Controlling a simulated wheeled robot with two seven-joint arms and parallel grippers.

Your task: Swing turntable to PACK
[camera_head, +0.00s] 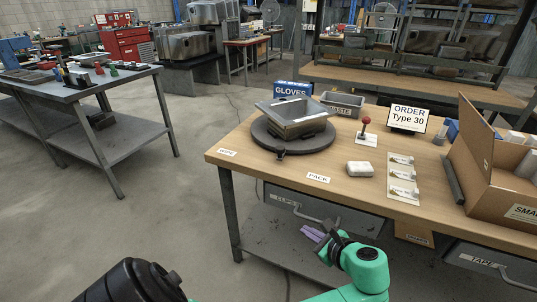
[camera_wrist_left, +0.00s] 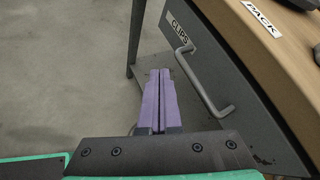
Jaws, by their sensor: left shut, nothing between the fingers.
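The turntable (camera_head: 264,143) is a dark round disc on the wooden bench, with a grey metal sink (camera_head: 290,116) sitting on it. A small dark tab (camera_head: 281,154) sticks out at the turntable's front edge, between a white label at the left corner (camera_head: 227,153) and the PACK label (camera_head: 318,178). The PACK label also shows in the left wrist view (camera_wrist_left: 262,18). My left gripper (camera_head: 313,236), with purple fingers, is shut and empty, below the bench top in front of the CLIPS drawer. Its fingers show in the left wrist view (camera_wrist_left: 159,80). My right gripper is not in view.
The CLIPS drawer (camera_wrist_left: 215,75) has a protruding handle (camera_wrist_left: 200,85) close to my left fingers. On the bench are a red-knobbed lever (camera_head: 365,122), a white block (camera_head: 360,169), an ORDER Type 30 sign (camera_head: 409,117) and an open cardboard box (camera_head: 490,185).

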